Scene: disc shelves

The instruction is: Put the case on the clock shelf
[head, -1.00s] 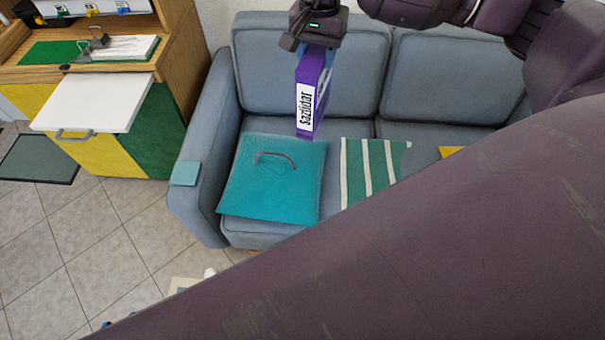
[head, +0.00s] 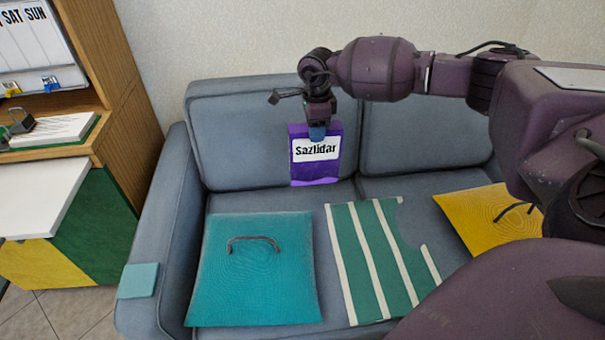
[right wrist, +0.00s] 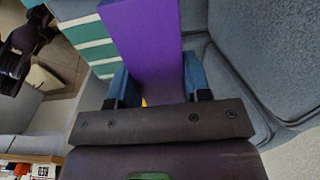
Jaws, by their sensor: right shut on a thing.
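The purple case (head: 315,170), with a white label reading "Sazlidar", hangs upright in front of the sofa's back cushions in the head view. My right gripper (head: 317,131) is above it and shut on its top edge. In the right wrist view the case (right wrist: 145,45) sits between the two blue fingers of the gripper (right wrist: 155,84). No clock, and no shelf marked by one, can be made out. My left gripper is not in view.
A grey-blue sofa (head: 265,135) fills the middle. On its seat lie a teal cushion (head: 255,285) with a dark handle, a green-and-white striped piece (head: 365,260) and a yellow one (head: 480,215). A wooden cabinet (head: 125,110) with a white pull-out board (head: 40,195) stands at left.

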